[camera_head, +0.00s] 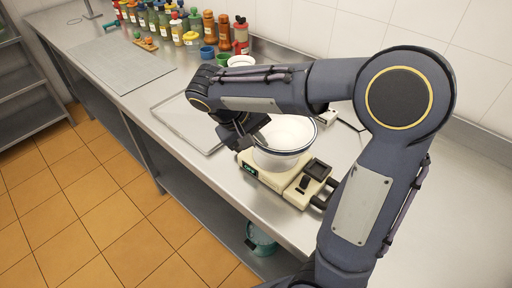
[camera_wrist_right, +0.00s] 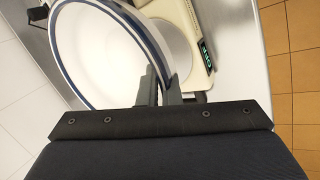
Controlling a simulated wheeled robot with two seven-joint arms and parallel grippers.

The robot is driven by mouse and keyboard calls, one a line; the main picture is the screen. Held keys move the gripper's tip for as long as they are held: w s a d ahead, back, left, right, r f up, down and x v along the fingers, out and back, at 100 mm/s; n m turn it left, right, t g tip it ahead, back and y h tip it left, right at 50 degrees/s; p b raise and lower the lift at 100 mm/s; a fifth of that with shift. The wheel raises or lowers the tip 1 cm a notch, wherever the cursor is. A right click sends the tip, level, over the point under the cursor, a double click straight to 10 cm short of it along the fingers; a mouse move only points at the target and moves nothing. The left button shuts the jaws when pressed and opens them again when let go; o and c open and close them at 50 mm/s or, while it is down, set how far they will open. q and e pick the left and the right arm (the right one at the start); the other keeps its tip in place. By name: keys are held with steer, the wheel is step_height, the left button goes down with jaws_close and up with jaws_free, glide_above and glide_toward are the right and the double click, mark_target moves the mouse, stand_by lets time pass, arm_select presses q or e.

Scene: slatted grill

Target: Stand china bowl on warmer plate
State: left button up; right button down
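The china bowl (camera_head: 286,150), white with a dark blue rim band, appears upright over the cream warmer (camera_head: 300,192) in the head view. I cannot tell whether its base touches the warmer plate, which the bowl mostly hides. In the right wrist view the bowl (camera_wrist_right: 95,55) lies left of the warmer's green display (camera_wrist_right: 206,55), with part of the pale plate (camera_wrist_right: 178,48) showing beside it. My right gripper (camera_head: 250,138) is at the bowl's left rim; in the wrist view its fingers (camera_wrist_right: 160,90) straddle the rim and pinch it. My left gripper is not in view.
A flat tray (camera_head: 180,120) lies left of the warmer on the steel counter. Several bottles (camera_head: 178,28), blue and green cups (camera_head: 207,52) and another white bowl (camera_head: 241,61) stand along the back. A grey board (camera_head: 120,63) lies farther left.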

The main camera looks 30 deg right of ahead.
steer(key=shift+w+d+f, duration=0.15)
steer(key=shift+w+f, duration=0.35)
steer(key=shift+f, duration=0.1)
steer(key=shift+w+d+f, duration=0.15)
steer(key=shift+w+f, duration=0.35)
steer(key=shift+f, duration=0.1)
steer(key=shift+w+f, duration=0.2)
steer(key=shift+f, duration=0.8)
steer(key=shift+w+f, duration=0.15)
steer(key=shift+f, duration=0.8)
steer(key=shift+f, duration=0.1)
steer(key=c, duration=1.6)
jaws_free()
